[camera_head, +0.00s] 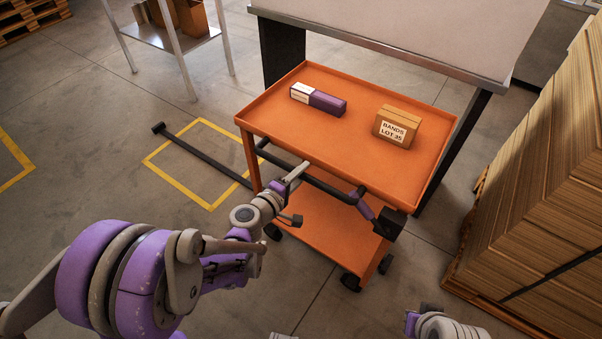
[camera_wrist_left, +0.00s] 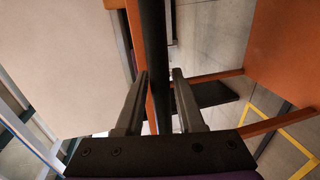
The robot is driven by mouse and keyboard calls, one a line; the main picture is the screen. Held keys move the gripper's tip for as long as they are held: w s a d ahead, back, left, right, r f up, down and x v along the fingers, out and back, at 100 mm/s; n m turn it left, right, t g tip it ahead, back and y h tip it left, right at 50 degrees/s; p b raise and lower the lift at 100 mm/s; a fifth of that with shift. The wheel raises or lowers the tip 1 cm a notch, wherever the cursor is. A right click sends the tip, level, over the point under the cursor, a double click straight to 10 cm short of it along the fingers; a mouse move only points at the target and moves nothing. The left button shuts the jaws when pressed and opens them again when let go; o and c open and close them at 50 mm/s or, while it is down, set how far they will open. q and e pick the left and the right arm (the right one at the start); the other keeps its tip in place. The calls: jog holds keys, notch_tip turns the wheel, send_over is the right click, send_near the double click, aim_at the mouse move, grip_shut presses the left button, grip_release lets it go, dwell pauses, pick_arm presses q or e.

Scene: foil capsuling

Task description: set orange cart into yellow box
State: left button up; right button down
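The orange cart (camera_head: 340,140) stands with a flat tray on top, a lower shelf (camera_head: 320,235) and a black handle bar (camera_head: 325,186) along its near side. The yellow box is a square outline on the floor (camera_head: 183,187), left of the cart; part of it also shows in the left wrist view (camera_wrist_left: 290,140). The cart stands mostly to the right of the outline. My left gripper (camera_head: 298,176) is at the handle bar. In the left wrist view its two fingers (camera_wrist_left: 159,76) are apart, with a black bar between them. My right arm (camera_head: 445,326) shows at the bottom edge; its fingertips are not clear.
A purple-and-white box (camera_head: 318,100) and a carton marked BANDS (camera_head: 397,127) rest on the tray. A white-topped table (camera_head: 420,30) stands behind the cart. Stacked cardboard (camera_head: 540,180) bounds the right. A black bar (camera_head: 205,157) crosses the yellow outline.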

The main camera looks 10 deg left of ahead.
pick_arm(q)
grip_shut()
dwell(1.1)
